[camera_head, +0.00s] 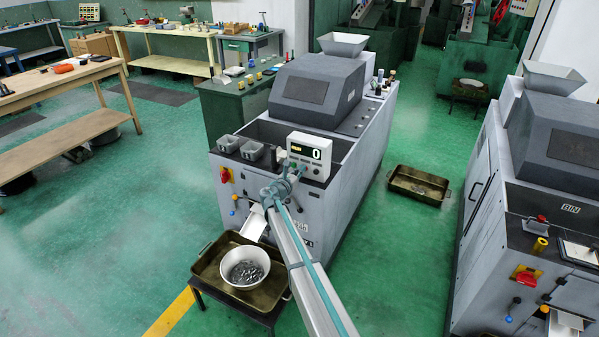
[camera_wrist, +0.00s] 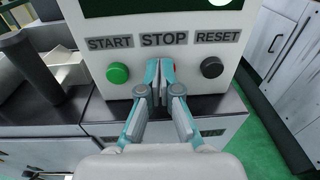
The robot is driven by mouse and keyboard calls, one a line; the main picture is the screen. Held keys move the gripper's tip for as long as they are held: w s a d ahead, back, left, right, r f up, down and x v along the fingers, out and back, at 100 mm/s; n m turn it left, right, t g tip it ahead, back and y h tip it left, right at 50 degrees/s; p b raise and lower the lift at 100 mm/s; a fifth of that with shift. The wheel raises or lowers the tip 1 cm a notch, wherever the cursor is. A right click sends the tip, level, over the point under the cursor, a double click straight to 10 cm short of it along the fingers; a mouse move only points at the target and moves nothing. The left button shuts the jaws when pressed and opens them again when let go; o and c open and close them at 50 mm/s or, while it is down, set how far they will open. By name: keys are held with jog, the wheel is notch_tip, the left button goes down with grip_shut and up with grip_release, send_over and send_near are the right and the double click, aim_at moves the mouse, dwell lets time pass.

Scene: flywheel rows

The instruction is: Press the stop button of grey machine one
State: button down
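The grey machine (camera_head: 325,205) in the middle of the head view carries a white control box (camera_head: 322,150) with a display reading 0. In the wrist view the control box (camera_wrist: 215,100) shows the labels START, STOP and RESET. My gripper (camera_wrist: 161,66) is shut and empty, its fingertips in front of the spot under the STOP label. My gripper also shows before the box in the head view (camera_head: 287,176).
The green start button (camera_wrist: 118,73) is left of my fingers and the dark reset button (camera_wrist: 211,67) is right. Grey bins (camera_head: 240,147) stand left of the box. A bowl of metal parts (camera_head: 245,268) sits below; another machine (camera_head: 545,160) stands at right.

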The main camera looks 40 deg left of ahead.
jog(key=shift+w+d, duration=0.15)
jog(key=shift+d, duration=0.05)
jog(key=b+v, duration=0.3)
jog(key=v, duration=1.1)
jog(key=shift+a, duration=0.3)
